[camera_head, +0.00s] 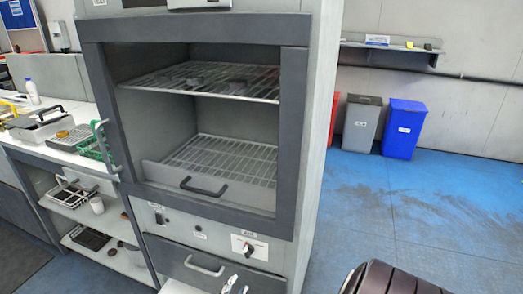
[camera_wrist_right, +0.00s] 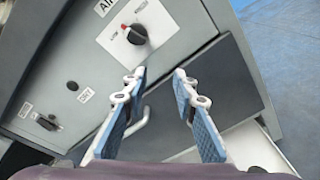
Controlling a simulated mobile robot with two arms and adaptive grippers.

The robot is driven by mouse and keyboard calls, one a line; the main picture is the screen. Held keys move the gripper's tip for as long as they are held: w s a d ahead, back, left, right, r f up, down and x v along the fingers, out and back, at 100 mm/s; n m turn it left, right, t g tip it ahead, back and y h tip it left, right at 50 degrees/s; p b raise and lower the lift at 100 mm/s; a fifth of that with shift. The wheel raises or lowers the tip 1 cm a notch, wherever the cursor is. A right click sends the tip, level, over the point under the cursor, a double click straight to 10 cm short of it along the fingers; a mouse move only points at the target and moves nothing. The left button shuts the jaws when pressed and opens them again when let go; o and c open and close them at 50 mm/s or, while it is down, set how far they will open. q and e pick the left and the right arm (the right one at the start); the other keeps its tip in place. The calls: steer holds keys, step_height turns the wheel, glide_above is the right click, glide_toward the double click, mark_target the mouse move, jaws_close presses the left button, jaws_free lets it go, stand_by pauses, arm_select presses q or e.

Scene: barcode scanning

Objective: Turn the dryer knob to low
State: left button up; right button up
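The dryer (camera_head: 299,130) is a grey cabinet with an open front and wire shelves. Its black knob (camera_head: 248,250) sits on a white label plate low on the front panel. In the right wrist view the knob (camera_wrist_right: 137,34) is just beyond the fingertips, with red markings at its left. The knob's exact setting is too small to read. My right gripper (camera_wrist_right: 158,76) is open and empty, its two blue-padded fingers apart below the knob and not touching it. Its fingertips (camera_head: 235,287) also show at the bottom edge of the head view. My left gripper is not in view.
A drawer with a handle (camera_head: 204,267) lies under the knob panel. A second dark knob (camera_wrist_right: 72,85) is at left in the wrist view. A side bench (camera_head: 60,150) with trays and bottles stands left. Grey (camera_head: 361,123) and blue (camera_head: 404,129) bins stand behind right.

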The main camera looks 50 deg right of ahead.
steer(key=s+a+f+g+y, duration=0.1)
steer(key=s+a+f+y, duration=0.1)
steer(key=f, duration=0.6)
steer(key=s+a+f+g+y, duration=0.1)
steer(key=s+a+f+y, duration=0.1)
steer(key=s+f+y, duration=0.2)
steer(key=s+a+f+m+g+y, duration=0.1)
steer(key=s+a+f+y, duration=0.1)
steer(key=s+f, duration=0.6)
steer(key=shift+s+f+y, duration=0.25)
steer(key=shift+f+y, duration=0.25)
steer(key=shift+f, duration=2.7)
steer(key=shift+a, duration=0.1)
